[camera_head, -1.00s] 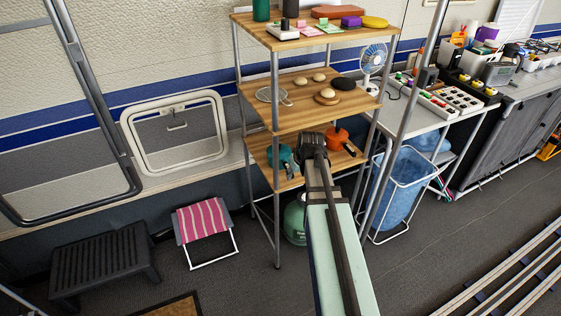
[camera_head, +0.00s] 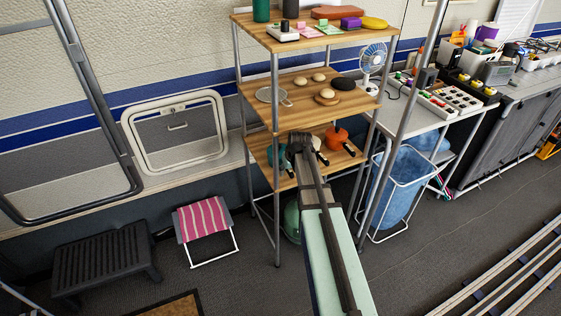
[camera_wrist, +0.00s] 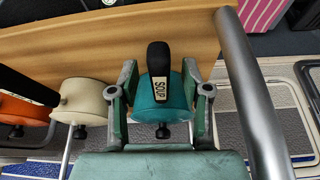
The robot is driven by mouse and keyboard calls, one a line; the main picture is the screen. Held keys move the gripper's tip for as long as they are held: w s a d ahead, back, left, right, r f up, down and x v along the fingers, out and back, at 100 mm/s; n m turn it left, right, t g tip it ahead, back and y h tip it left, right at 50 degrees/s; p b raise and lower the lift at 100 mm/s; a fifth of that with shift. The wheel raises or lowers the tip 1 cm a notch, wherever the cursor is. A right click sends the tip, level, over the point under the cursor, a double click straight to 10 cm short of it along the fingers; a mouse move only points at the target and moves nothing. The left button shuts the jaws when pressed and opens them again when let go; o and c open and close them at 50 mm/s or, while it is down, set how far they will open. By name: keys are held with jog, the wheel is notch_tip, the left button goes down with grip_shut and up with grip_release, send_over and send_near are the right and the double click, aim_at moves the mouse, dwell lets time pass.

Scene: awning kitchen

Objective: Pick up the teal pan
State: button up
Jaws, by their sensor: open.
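The teal pan (camera_wrist: 172,97) sits on the lowest wooden shelf (camera_wrist: 110,50) in the wrist view. Its black handle (camera_wrist: 157,65) points away from my gripper and bears a label reading "SOUP". My gripper (camera_wrist: 162,85) is open, with one finger on each side of the pan; I cannot tell whether they touch it. In the head view the teal pan (camera_head: 283,155) is partly hidden by my arm at the left of the lowest shelf (camera_head: 262,142).
A cream pan (camera_wrist: 85,100) stands close beside the teal pan, and an orange pan (camera_wrist: 22,118) lies beyond it. A grey shelf post (camera_wrist: 246,75) rises close on the other side. The middle shelf (camera_head: 305,115) is above.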

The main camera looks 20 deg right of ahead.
jog(key=c, duration=0.9)
grip_shut()
jog(key=shift+r, duration=0.1)
